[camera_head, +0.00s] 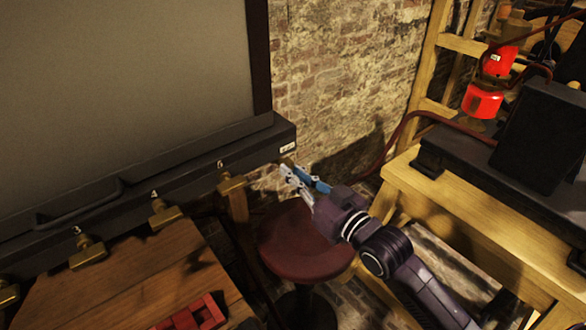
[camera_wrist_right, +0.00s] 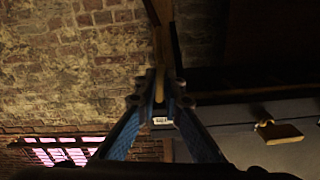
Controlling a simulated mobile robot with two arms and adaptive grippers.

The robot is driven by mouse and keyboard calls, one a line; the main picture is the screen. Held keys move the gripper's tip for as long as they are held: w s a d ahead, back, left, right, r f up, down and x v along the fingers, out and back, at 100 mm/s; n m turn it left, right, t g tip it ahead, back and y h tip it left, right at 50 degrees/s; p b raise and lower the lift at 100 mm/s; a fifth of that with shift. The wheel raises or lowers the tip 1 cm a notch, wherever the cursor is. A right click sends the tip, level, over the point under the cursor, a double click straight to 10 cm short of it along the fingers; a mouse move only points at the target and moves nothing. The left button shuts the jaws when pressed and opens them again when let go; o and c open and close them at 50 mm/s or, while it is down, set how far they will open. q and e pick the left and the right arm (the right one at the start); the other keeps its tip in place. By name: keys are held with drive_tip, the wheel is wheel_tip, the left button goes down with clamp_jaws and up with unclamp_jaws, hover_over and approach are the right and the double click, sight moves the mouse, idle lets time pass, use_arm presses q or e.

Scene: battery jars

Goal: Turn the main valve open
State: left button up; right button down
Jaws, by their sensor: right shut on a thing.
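My right gripper (camera_head: 287,172) is at the right end of the long dark panel (camera_head: 200,168), just below a small pale label (camera_head: 288,148). It is shut on a narrow brass-coloured part, which looks like the main valve's handle. In the right wrist view the fingertips (camera_wrist_right: 160,100) close around this upright yellowish piece (camera_wrist_right: 159,82). The fingers hide most of it, and I cannot tell how far it is turned. My left gripper is not in view.
Several numbered brass fittings (camera_head: 165,214) line the panel's front. A round red stool (camera_head: 305,240) stands below my right gripper. A wooden table (camera_head: 130,280) is at lower left, a wooden bench (camera_head: 450,215) at right. Red lamps (camera_head: 482,101) are at the back right.

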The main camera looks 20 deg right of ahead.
drive_tip(key=shift+n, duration=0.7)
drive_tip(key=shift+p, duration=0.3)
drive_tip(key=c, duration=2.1)
unclamp_jaws()
drive_tip(key=v, duration=1.2)
